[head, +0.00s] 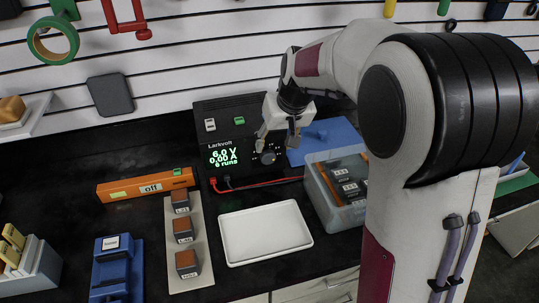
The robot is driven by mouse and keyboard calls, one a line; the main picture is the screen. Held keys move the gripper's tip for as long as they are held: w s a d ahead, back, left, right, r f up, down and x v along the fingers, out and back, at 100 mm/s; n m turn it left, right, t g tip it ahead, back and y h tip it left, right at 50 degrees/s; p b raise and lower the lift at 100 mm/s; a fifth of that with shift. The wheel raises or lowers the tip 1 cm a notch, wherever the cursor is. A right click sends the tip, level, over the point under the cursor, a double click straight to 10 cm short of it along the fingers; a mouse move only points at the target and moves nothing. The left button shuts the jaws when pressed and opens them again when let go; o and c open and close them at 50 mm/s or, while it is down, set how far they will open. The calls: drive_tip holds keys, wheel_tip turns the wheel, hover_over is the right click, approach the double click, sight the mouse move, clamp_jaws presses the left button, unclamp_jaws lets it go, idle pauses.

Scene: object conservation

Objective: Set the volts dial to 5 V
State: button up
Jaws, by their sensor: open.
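A black power supply (203,151) marked "Larkvolt" stands at the back of the bench. Its green display (222,157) reads 6.0 V, 0.00 A and 6 runs. A round dial (268,158) shows on the right of its front panel, below my gripper; its markings are too small to read. My gripper (277,147) is open, with its fingers pointing down in front of the panel's right side, close to the dial. I cannot tell whether the fingers touch the dial. The gripper and arm hide part of the panel's right side.
A white tray (265,234) lies in front of the supply, with a red lead (262,184) behind it. A bin of dark blocks (322,195) stands to the right, before a blue object (338,135). An orange bar marked "off" (118,189) and a strip of blocks (199,253) are left.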

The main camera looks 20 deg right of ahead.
sight(270, 156)
drive_tip(key=shift+f, duration=0.1)
idle(0.3)
drive_tip(key=shift+x, duration=3.8)
drive_tip(key=shift+w, duration=0.1)
drive_tip(key=c, duration=1.1)
